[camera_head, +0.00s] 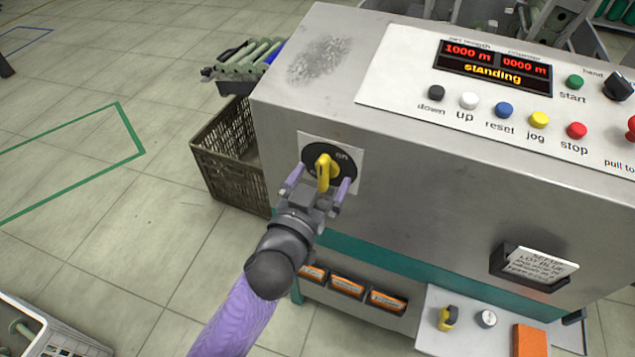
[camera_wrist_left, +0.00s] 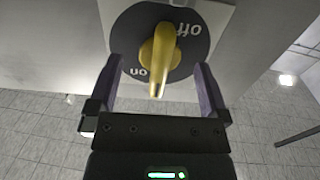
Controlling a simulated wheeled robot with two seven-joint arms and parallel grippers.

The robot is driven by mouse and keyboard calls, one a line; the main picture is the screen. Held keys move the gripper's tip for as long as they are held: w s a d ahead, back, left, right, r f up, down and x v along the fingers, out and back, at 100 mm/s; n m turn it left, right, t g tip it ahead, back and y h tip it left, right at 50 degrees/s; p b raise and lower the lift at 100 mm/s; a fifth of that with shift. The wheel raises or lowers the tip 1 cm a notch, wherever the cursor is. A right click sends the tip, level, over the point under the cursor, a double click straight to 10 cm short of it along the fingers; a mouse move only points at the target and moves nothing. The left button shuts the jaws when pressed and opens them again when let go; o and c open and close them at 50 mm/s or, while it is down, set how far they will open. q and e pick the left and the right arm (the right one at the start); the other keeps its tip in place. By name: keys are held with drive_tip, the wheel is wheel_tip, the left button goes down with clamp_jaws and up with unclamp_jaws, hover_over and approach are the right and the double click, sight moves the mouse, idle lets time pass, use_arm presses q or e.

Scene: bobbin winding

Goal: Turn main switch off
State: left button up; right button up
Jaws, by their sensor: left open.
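The main switch is a yellow rotary handle (camera_head: 324,172) on a dark round plate (camera_head: 341,159), set in the front face of the grey machine cabinet (camera_head: 420,165). The plate carries the words "on" and "off". In the left wrist view the yellow handle (camera_wrist_left: 158,60) points along the gap between the fingers, its tip toward the gripper, near "on". My left gripper (camera_head: 318,187) is open in front of the switch, one finger on each side of the handle. In the left wrist view the fingers (camera_wrist_left: 158,85) stand apart from the handle. My right gripper is not in view.
The control panel (camera_head: 395,75) on top has several buttons and a lit display (camera_head: 495,65) reading "standing". A brown crate (camera_head: 225,150) stands on the floor left of the cabinet. A shelf (camera_head: 430,335) below holds small items. The floor at left is mostly clear.

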use_arm(q)
drive_tip(key=shift+w+d, duration=0.25)
drive_tip(key=shift+w, duration=0.3)
